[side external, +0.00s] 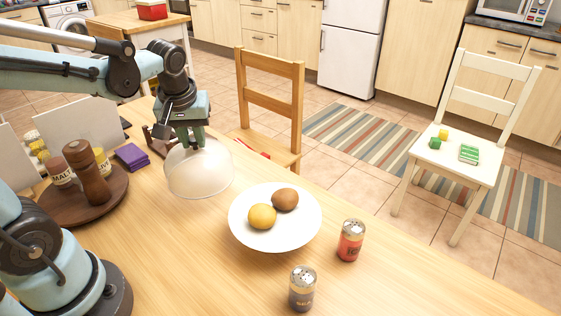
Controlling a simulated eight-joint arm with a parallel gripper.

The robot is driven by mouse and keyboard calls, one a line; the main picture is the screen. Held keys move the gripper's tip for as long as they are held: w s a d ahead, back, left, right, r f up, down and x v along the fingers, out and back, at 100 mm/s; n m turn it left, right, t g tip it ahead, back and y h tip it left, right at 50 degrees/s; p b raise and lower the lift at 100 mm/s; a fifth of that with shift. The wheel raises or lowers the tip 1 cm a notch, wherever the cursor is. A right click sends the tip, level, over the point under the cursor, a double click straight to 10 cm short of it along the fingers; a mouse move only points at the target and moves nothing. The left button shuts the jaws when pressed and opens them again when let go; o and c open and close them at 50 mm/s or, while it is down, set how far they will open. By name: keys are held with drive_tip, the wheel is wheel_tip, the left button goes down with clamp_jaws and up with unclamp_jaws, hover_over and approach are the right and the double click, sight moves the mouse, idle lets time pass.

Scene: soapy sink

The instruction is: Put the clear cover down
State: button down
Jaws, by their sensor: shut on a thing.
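The clear cover (199,174) is a see-through dome near the far edge of the wooden table. My gripper (190,142) is above it and shut on its top; the fingertips are small and partly hidden. The cover hangs upright, rim down, left of and behind a white plate (246,239). I cannot tell for sure whether its rim touches the table. The plate holds a yellow fruit (262,217) and a brown fruit (285,199), both uncovered.
A red shaker (351,240) and a dark shaker (302,288) stand right of and in front of the plate. A round wooden tray (112,205) with a brown mill (87,172) and jars is at left. A purple stack (131,157) lies left of the cover.

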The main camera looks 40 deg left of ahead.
sight(193, 149)
drive_tip(key=shift+w+a+f, duration=0.1)
drive_tip(key=shift+a+f, duration=0.25)
drive_tip(key=shift+f, duration=1.9)
drive_tip(key=c, duration=1)
unclamp_jaws()
drive_tip(key=shift+f, duration=0.15)
drive_tip(key=shift+o, duration=0.2)
drive_tip(key=v, duration=1.2)
drive_tip(key=s+d+f+m+t+h, duration=0.1)
drive_tip(key=d+f+m+t, duration=0.3)
drive_tip(key=m, duration=0.5)
drive_tip(key=d+f+h, duration=0.1)
drive_tip(key=d+f, duration=0.1)
drive_tip(key=d, duration=0.1)
drive_tip(key=shift+d+t, duration=0.15)
drive_tip(key=shift+t, duration=0.25)
drive_tip(key=shift+s+r, duration=0.1)
